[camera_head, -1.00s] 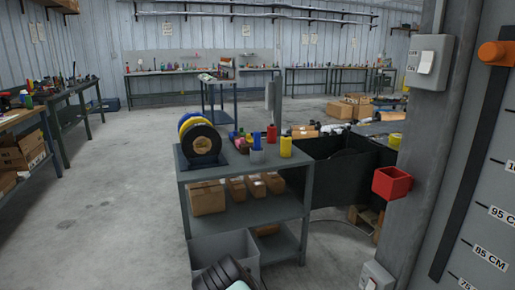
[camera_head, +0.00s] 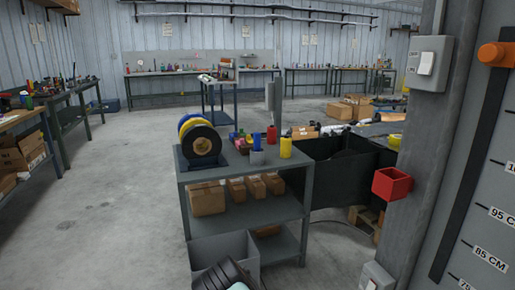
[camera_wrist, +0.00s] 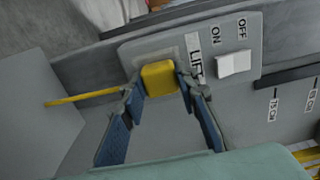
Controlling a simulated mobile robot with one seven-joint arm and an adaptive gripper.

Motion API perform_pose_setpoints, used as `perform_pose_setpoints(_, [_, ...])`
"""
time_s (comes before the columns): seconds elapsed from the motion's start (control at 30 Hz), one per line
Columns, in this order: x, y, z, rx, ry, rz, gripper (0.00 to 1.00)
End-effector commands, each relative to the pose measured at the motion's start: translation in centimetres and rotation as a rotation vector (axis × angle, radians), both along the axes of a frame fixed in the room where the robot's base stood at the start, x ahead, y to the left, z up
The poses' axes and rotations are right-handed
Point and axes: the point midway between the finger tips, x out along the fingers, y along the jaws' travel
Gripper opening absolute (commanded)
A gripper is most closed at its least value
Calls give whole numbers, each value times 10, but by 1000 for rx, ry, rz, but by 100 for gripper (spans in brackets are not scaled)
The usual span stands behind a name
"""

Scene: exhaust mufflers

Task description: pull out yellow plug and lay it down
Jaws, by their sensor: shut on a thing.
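The yellow plug (camera_wrist: 158,77) is a small block at the face of a grey switch box (camera_wrist: 225,35) in the wrist view. My gripper (camera_wrist: 160,82) has one blue-grey finger on each side of the plug and is shut on it. The plug sits over a pale square patch of the box, beside a "LIFT" label; whether it is still seated cannot be told. A yellow cable (camera_wrist: 85,97) runs left from behind the left finger.
The box carries a white ON/OFF switch (camera_wrist: 234,64). In the head view, a grey shelf table (camera_head: 245,175) holds cable reels (camera_head: 201,142) and bottles. A red holder (camera_head: 392,184) is fixed to the grey post. Open floor (camera_head: 110,210) lies left of the table.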

Motion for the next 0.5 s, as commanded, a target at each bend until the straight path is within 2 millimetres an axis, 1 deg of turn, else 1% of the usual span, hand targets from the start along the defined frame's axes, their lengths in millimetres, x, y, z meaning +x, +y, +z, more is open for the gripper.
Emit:
perform_pose_setpoints(0.27, [0, 1, 0, 0, 0, 0, 0])
perform_pose_setpoints(0.5, [-3, 9, 0, 1, 0, 1, 0])
